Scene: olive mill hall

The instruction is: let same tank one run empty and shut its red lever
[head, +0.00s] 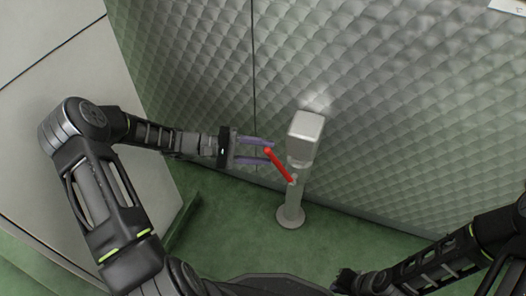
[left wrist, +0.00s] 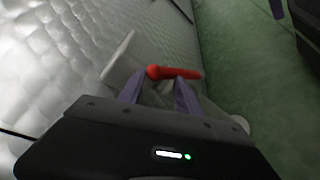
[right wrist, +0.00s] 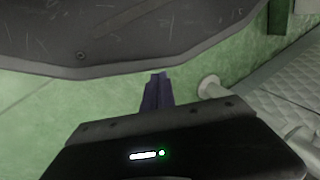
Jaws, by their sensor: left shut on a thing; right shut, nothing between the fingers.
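The red lever (head: 279,166) sits on a grey metal outlet post (head: 293,196) in front of the quilted metal tank wall (head: 330,60). The lever slants up and to the left from the post in the head view. My left gripper (head: 268,151) is at the lever's free end, its fingers shut on it. In the left wrist view the red lever (left wrist: 175,73) lies across the fingertips. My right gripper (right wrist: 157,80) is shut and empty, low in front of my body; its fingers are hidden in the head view. No flowing liquid can be made out.
A pale panel (head: 60,90) stands to the left, close to my left arm. The green floor (head: 240,230) is clear around the post's round foot. The post also shows in the right wrist view (right wrist: 210,87). A white label (head: 507,6) is at the top right.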

